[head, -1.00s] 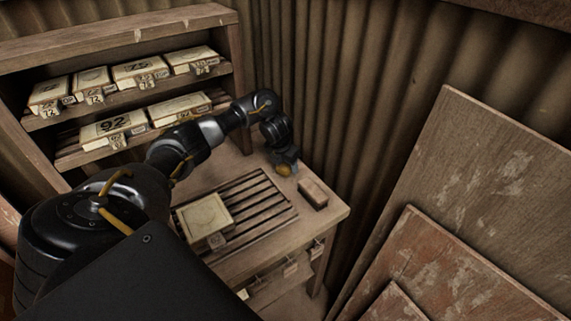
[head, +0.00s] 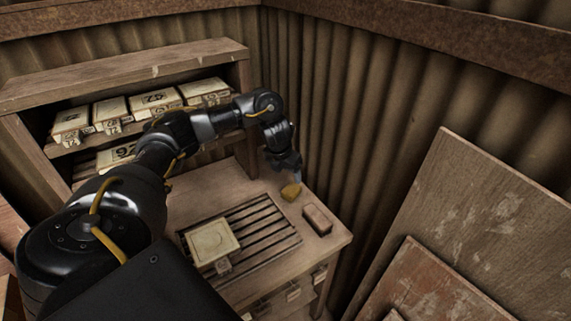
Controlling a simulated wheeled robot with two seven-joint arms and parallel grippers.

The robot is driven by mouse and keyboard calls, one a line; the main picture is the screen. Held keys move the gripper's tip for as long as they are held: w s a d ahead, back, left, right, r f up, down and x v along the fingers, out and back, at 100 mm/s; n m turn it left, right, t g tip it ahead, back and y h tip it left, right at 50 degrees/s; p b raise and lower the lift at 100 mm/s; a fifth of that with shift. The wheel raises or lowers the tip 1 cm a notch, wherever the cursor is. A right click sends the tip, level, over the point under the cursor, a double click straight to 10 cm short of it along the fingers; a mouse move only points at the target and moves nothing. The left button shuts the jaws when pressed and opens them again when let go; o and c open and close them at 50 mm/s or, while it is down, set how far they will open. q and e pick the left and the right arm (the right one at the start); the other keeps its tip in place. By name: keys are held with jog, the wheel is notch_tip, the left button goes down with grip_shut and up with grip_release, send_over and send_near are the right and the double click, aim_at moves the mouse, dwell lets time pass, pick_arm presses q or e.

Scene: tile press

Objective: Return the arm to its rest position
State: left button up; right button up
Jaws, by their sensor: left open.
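My left arm reaches in from the left over the wooden bench (head: 214,188). My left gripper (head: 285,172) is open, above the back right part of the bench. Below it on the bench lies a small yellow lump (head: 291,192), perhaps a sponge; a small gap seems to show between them. A square cream tile or press block (head: 213,243) with a small tag sits on the dark slatted rack (head: 262,226). My right gripper is out of view.
A brown brick-like block (head: 317,219) lies right of the yellow lump. A wooden shelf (head: 150,66) behind my arm holds several numbered boxes. A corrugated wall (head: 372,110) stands close behind the gripper. Boards (head: 478,215) lean at the right. Tagged drawers show below the bench.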

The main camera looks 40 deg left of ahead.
pick_arm(q)
jog(key=shift+v, duration=1)
